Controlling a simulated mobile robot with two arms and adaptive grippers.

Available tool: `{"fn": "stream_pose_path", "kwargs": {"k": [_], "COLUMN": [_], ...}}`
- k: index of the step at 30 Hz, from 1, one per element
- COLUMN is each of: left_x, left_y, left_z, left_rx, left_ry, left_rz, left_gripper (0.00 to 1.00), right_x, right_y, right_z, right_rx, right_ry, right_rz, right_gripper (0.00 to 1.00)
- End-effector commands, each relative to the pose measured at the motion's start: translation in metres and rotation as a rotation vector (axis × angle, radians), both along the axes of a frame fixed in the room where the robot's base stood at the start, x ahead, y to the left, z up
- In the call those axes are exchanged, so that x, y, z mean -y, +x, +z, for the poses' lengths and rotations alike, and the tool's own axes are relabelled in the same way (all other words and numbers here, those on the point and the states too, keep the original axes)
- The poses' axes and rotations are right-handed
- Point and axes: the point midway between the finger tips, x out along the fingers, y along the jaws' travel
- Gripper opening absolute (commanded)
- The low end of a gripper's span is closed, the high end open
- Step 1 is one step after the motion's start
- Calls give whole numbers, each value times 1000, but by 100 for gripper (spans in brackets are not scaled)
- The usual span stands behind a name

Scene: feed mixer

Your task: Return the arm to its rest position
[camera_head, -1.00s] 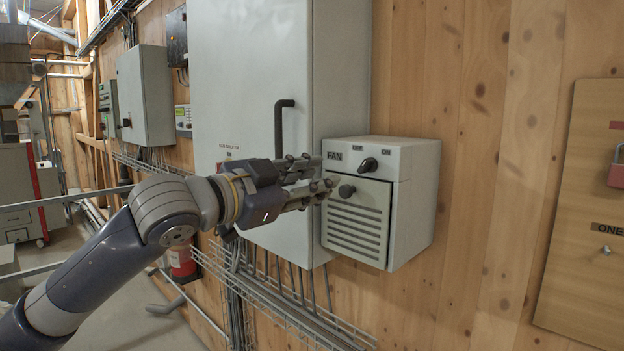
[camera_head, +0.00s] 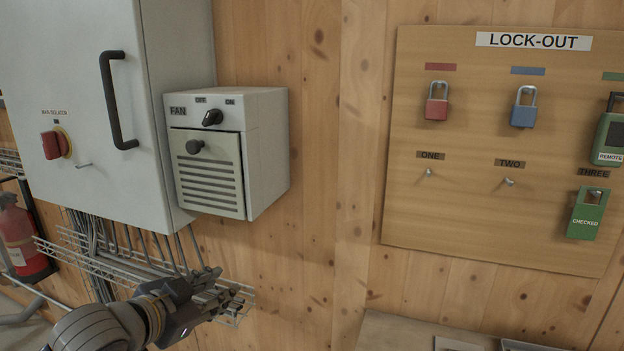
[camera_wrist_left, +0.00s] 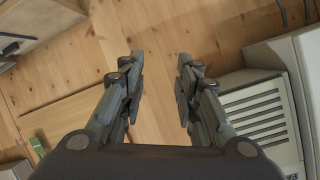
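My left arm comes in at the bottom left of the head view. Its gripper (camera_head: 232,292) is below the fan box and apart from it. In the left wrist view the two fingers of this gripper (camera_wrist_left: 160,68) stand apart with nothing between them, and bare wood wall shows behind. The white fan box (camera_head: 266,160) hangs on the wall with a black switch knob and a louvred front panel that looks closed. The box also shows at the right of the left wrist view (camera_wrist_left: 300,75). My right gripper is not in view.
A grey cabinet (camera_head: 165,120) with a black handle and a red main isolator knob (camera_head: 55,144) is left of the fan box. Wire cable trays (camera_head: 75,255) run below. A lock-out board (camera_head: 460,225) with padlocks and tags hangs right. A ledge (camera_head: 400,335) is at the bottom.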

Motion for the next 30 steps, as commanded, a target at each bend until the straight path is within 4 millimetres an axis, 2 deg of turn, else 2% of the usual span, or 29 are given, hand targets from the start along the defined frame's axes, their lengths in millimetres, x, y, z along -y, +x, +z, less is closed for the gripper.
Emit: {"fn": "stream_pose_path", "kwargs": {"k": [1, 6, 11, 15, 21, 28, 29, 30], "left_x": [6, 9, 5, -3, -16, -30, -31, -31], "left_y": [-11, -51, -102, -157, -228, -301, -306, -298], "left_z": [-30, -110, -178, -230, -276, -307, -312, -325], "left_rx": [-56, -219, -387, -541, -721, -891, -906, -901], "left_ry": [-17, -48, -72, -82, -77, -57, -54, -49], "left_rz": [11, 85, 182, 283, 412, 538, 550, 544], "left_gripper": [30, 30, 30, 30, 30, 30, 30, 30], "right_x": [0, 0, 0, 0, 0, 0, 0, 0], "right_y": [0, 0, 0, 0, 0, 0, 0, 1], "right_z": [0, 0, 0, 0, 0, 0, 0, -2], "right_rx": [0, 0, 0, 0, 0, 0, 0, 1], "right_ry": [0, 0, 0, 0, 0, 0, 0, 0], "right_rz": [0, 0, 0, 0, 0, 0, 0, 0], "right_gripper": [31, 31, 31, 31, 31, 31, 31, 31]}}
